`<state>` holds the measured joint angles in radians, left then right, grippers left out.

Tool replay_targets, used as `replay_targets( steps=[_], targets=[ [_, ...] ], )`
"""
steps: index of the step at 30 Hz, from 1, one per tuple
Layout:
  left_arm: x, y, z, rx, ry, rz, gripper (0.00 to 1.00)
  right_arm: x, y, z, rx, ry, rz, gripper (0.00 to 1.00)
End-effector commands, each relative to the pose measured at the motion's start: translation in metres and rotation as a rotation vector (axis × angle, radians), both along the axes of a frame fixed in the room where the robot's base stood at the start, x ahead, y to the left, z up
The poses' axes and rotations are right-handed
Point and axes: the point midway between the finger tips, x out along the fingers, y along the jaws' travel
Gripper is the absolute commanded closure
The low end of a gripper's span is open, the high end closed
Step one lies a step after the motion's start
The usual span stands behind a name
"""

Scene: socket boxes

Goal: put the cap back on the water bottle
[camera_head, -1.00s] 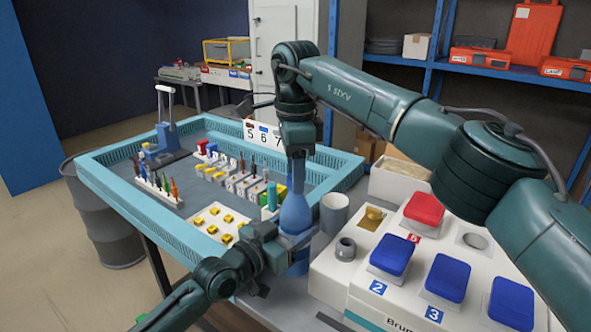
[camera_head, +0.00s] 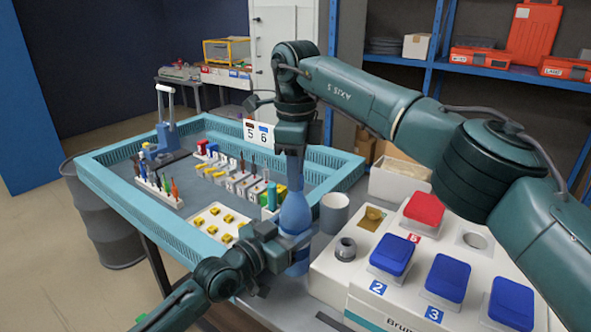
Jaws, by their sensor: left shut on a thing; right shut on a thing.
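The blue water bottle (camera_head: 296,218) stands upright near the front right corner of the teal-rimmed tray. My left gripper (camera_head: 284,249) is shut on the bottle's lower body from the left. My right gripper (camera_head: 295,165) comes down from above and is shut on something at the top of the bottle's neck. The cap is hidden by the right gripper's fingers, so I cannot tell from this view whether it sits on the neck or just above it.
The teal tray (camera_head: 112,202) holds tool racks, numbered blocks and a plate of yellow pieces (camera_head: 213,222). A grey cup (camera_head: 334,213) stands right of the bottle. The white socket box (camera_head: 345,285) with blue and red lids fills the right. A grey barrel (camera_head: 100,225) stands left.

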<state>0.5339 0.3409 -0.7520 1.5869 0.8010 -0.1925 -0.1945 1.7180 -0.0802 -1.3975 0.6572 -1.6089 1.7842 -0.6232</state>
Motion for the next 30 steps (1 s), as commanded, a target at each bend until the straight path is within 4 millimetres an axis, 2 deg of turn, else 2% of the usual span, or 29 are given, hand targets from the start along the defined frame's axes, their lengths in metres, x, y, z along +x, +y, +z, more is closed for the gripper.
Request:
replay_targets(
  steps=[3, 12, 14, 18, 19, 28, 30],
  targets=[
    [0.0002, 0.0002, -0.0006, 0.000, 0.003, 0.000, 1.00, -0.0004, 0.0004, 0.0001, 0.000, 0.001, -0.266, 1.00],
    [0.0002, 0.0002, -0.0006, 0.000, 0.003, 0.000, 1.00, -0.0004, 0.0006, -0.0002, 0.000, 0.001, -0.909, 1.00],
    [0.0002, 0.0002, -0.0007, 0.000, 0.003, 0.000, 1.00, -0.0004, 0.0007, -0.0003, 0.000, 0.001, -0.998, 1.00],
    [0.0002, 0.0002, -0.0007, 0.001, 0.002, 0.000, 1.00, -0.0004, 0.0008, -0.0004, 0.000, 0.001, -0.995, 1.00],
    [0.0002, 0.0002, -0.0007, 0.001, 0.002, 0.000, 1.00, -0.0004, 0.0008, -0.0004, 0.000, 0.001, -0.994, 0.72],
    [0.0001, 0.0001, -0.0006, 0.001, 0.002, 0.000, 1.00, -0.0002, 0.0006, -0.0006, 0.000, 0.001, -0.993, 0.47],
    [0.0001, 0.0001, -0.0006, 0.001, 0.002, 0.000, 1.00, -0.0001, 0.0005, -0.0006, 0.000, 0.001, -0.993, 0.47]
  ],
)
